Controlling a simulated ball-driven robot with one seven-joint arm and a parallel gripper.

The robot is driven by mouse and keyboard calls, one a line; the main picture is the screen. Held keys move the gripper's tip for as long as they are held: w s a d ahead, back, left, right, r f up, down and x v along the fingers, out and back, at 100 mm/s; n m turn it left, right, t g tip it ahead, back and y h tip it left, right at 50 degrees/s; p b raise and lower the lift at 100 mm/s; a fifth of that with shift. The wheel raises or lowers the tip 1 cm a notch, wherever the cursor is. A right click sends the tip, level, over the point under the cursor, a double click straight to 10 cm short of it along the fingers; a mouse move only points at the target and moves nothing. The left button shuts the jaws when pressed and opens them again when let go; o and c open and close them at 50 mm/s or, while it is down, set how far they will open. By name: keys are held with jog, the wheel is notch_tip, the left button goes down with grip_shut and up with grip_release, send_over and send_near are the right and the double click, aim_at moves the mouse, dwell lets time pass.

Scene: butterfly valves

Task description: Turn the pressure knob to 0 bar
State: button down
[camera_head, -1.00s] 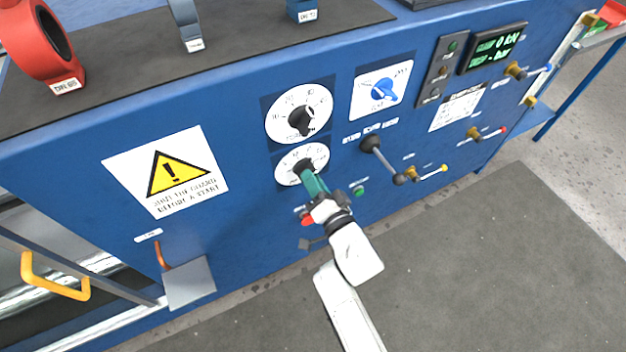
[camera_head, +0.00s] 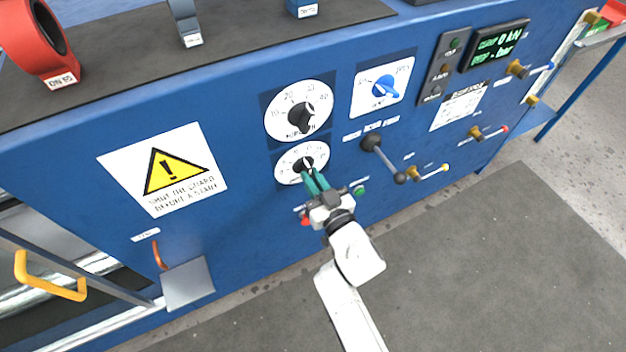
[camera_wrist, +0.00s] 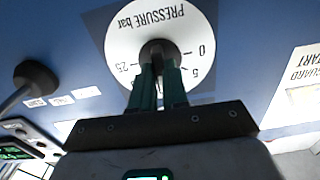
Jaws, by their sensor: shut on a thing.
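The black pressure knob (camera_head: 302,163) sits at the centre of the lower white dial (camera_head: 286,172) on the blue panel. In the wrist view, the knob (camera_wrist: 155,49) is in front of me on the dial (camera_wrist: 185,24), whose "PRESSURE bar" print is upside down. The 0 is at the right of the dial, 5 just below it and 25 at the lower left. My gripper (camera_head: 312,176) reaches the knob from the lower right. Its two green fingers (camera_wrist: 159,70) are shut on the knob. They cover part of it, and I cannot tell its exact reading.
A larger black knob (camera_head: 300,116) on another dial is just above. A lever with a dark ball end (camera_head: 399,178) sticks out to the right of my gripper. A green button (camera_head: 359,190) and a red one (camera_head: 305,221) are near my wrist. Open floor lies below.

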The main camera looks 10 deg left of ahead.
jog(key=shift+f+n+b, duration=0.1)
jog(key=shift+n+b, duration=2.05)
jog(key=shift+n, duration=6.95)
jog(key=c, duration=1.1)
grip_release()
jog(key=shift+c, duration=0.2)
jog(key=p+v, duration=0.2)
jog(key=v, duration=0.8)
jog(key=shift+s+d+p, duration=0.25)
jog(key=shift+s+p, duration=0.1)
jog(key=shift+p, duration=0.05)
